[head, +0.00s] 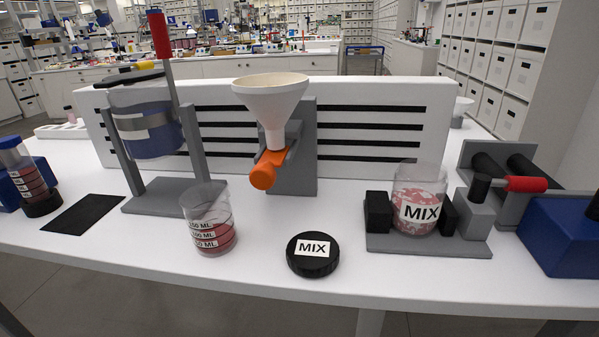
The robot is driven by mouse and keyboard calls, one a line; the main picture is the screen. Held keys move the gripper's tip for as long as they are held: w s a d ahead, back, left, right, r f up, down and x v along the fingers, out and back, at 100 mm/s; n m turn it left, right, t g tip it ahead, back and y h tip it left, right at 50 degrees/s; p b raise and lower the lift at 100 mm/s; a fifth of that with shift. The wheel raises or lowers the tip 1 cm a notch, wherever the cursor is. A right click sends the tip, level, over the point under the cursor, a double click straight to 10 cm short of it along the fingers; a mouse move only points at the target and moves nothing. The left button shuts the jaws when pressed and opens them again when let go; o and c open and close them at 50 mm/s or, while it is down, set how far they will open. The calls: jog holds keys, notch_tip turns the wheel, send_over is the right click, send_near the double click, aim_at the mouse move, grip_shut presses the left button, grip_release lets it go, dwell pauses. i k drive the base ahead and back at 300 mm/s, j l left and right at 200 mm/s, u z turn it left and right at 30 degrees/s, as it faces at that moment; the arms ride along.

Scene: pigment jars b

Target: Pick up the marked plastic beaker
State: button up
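The marked plastic beaker (210,217) stands upright on the white table near its front edge, left of the middle. It is clear, with printed ML lines on its side and reddish contents in its lower part. It stands in front of the grey base (165,197) of a stand, apart from the black MIX lid (313,262) to its right. My gripper does not show in this view, so its place relative to the beaker cannot be seen.
A white funnel (270,95) with an orange valve (266,171) stands behind. A clear MIX jar (420,188) sits in a clamp at right. A blue vessel (149,130) hangs in the left stand. A black mat (84,214) lies at left. Table between beaker and lid is bare.

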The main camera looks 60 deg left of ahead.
aim_at(207, 208)
jog(key=j+u, duration=0.1)
jog(key=u, duration=1.65)
